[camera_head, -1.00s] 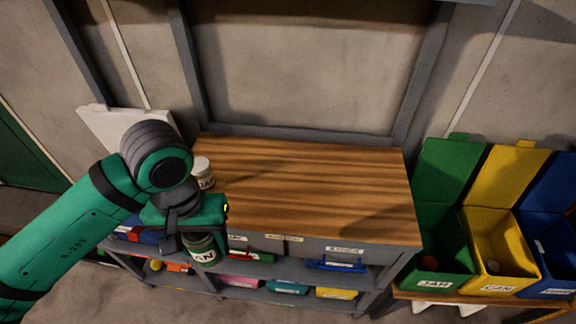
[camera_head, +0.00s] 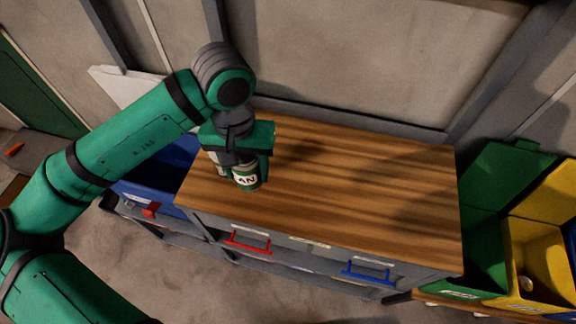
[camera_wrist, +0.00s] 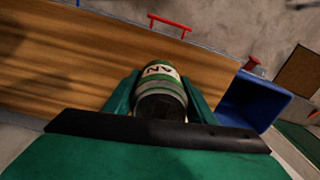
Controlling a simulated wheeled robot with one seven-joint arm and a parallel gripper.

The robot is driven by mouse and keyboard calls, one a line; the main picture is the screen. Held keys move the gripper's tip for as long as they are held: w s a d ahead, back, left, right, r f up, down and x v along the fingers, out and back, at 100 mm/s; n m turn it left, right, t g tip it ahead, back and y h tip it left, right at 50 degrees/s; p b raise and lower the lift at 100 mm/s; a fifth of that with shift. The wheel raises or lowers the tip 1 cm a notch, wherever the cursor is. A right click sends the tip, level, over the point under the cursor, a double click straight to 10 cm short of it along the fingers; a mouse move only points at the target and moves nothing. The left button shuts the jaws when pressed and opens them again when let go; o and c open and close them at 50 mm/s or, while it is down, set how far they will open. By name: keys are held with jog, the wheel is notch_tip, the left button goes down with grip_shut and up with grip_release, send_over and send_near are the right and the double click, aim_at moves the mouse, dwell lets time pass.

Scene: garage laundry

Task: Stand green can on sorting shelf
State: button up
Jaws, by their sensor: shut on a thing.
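The green can (camera_head: 247,178), with a white label reading "AN" in part, is held upright in my gripper (camera_head: 240,172). In the wrist view the can (camera_wrist: 161,88) sits between the two green fingers, which are shut on its sides. The wooden top of the shelf unit (camera_head: 350,190) lies beneath and behind it. The can is over the left part of that top; I cannot tell if its base touches the wood. A white jar seen earlier on the top is mostly hidden behind my gripper.
A red drawer handle (camera_head: 247,241) and a blue one (camera_head: 366,273) stick out at the unit's front. A blue bin (camera_head: 165,165) stands at its left. Green (camera_head: 485,260) and yellow (camera_head: 535,262) bins stand at the right. The middle and right of the top are clear.

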jog(key=w+d+f, duration=0.3)
jog(key=d+f, duration=0.1)
jog(key=f, duration=0.1)
jog(key=w+d+f, duration=0.2)
jog(key=shift+w+d+f, duration=0.3)
jog(key=shift+w+d, duration=0.05)
jog(key=shift+w+f, duration=0.1)
jog(key=shift+f, duration=1.5)
jog(key=shift+f, duration=0.2)
jog(key=o, duration=1)
jog(key=shift+r, duration=0.15)
notch_tip(320, 180, up, 12)
jog(key=shift+r, duration=0.1)
